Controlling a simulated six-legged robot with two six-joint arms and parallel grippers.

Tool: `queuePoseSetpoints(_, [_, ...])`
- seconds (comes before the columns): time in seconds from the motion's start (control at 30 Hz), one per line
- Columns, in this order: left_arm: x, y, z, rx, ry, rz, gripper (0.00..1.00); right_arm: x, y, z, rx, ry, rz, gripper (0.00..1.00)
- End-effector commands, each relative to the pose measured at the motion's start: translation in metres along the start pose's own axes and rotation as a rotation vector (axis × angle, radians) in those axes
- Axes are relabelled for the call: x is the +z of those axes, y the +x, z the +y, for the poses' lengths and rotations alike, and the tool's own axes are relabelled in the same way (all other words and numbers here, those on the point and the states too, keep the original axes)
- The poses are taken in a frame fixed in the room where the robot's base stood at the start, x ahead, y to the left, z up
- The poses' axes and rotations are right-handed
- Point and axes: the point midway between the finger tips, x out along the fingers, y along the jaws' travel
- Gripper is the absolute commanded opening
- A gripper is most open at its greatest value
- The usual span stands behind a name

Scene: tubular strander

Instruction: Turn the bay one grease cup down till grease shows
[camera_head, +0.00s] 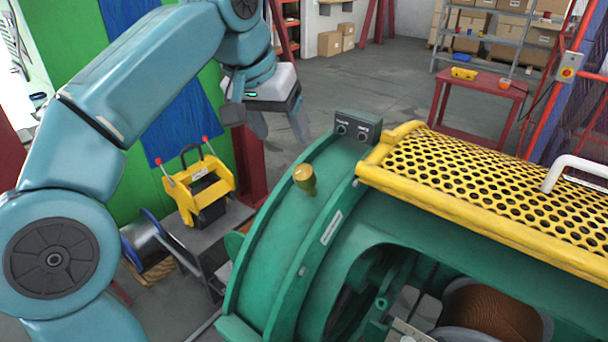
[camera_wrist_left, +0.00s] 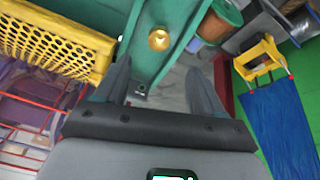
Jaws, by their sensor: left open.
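The brass grease cup (camera_head: 304,178) stands up from the top of the green ring-shaped housing (camera_head: 270,222) of the strander. In the left wrist view the cup (camera_wrist_left: 158,39) shows as a round golden top, ahead of and roughly between the fingertips. My left gripper (camera_head: 281,130) is open and empty, above and behind the cup in the head view, clear of it. Its two grey fingers also show spread apart in the left wrist view (camera_wrist_left: 159,66). No grease can be made out at the cup. My right gripper is not in view.
A small control box (camera_head: 358,126) stands on the housing, right of the cup. The yellow perforated guard (camera_head: 480,185) with a white handle (camera_head: 575,165) lies further right. A yellow device with red-tipped levers (camera_head: 200,185) stands at left. Open floor (camera_head: 350,85) lies behind.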

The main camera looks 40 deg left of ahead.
Motion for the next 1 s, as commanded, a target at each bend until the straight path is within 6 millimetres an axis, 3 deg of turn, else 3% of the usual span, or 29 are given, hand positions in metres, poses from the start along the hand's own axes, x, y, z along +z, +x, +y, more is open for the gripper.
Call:
queuePoseSetpoints(0.03, [0.003, 0.017, -0.001, -0.002, 0.0, -0.006, 0.69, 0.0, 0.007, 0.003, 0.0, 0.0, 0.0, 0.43])
queuePoseSetpoints(0.2, [0.003, 0.058, -0.001, -0.002, 0.0, -0.005, 0.69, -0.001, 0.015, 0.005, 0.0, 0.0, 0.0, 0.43])
queuePoseSetpoints(0.5, [0.001, 0.115, 0.002, -0.001, -0.001, -0.004, 0.69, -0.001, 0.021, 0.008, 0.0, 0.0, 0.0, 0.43])
queuePoseSetpoints(0.7, [0.0, 0.13, 0.003, 0.0, -0.001, -0.001, 0.69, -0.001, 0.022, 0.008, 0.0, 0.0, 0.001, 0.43])
queuePoseSetpoints(0.97, [-0.001, 0.131, 0.004, 0.0, -0.001, 0.0, 0.69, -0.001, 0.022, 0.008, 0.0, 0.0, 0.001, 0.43])
queuePoseSetpoints(1.0, [-0.001, 0.131, 0.004, 0.0, -0.001, 0.0, 0.59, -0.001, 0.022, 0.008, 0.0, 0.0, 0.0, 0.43])
